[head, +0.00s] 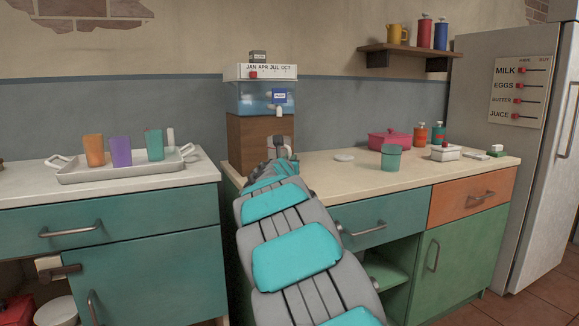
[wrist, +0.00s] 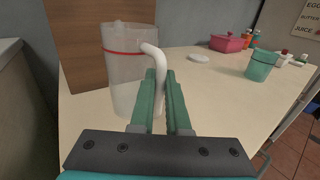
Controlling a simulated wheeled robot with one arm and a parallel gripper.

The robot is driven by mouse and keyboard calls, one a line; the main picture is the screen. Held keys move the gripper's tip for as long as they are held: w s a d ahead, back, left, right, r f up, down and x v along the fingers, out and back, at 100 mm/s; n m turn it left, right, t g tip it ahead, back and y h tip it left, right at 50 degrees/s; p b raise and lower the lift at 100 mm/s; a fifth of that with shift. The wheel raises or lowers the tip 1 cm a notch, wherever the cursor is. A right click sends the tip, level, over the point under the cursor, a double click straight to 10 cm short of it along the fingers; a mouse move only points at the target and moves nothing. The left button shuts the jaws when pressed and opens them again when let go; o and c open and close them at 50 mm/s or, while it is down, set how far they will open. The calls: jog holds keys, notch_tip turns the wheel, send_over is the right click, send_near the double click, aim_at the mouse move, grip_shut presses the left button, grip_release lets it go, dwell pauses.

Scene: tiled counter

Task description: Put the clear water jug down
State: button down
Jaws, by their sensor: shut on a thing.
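The clear water jug (wrist: 122,75) is see-through, with a red band near its top and a white handle (wrist: 153,52). It looks upright in the wrist view, in front of a brown wooden block. My gripper (wrist: 165,78) is shut on the jug's handle, at its right side. The jug's base is close to or on the pale counter top (wrist: 205,95); I cannot tell if it touches. In the head view my arm hides most of the jug, and my gripper is hard to make out behind it.
A water dispenser (head: 246,98) stands on a wooden block (head: 246,145) behind the jug. To the right are a white disc (head: 344,157), a teal cup (head: 391,158) and a pink pot (head: 389,140). The counter between jug and disc is clear. A tray (head: 120,175) with cups is left.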

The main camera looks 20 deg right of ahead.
jog(key=shift+f, duration=0.35)
jog(key=c, duration=1.4)
grip_release()
jog(key=o, duration=0.5)
jog(key=b+v, duration=0.3)
jog(key=v, duration=0.9)
jog(key=shift+s, duration=0.1)
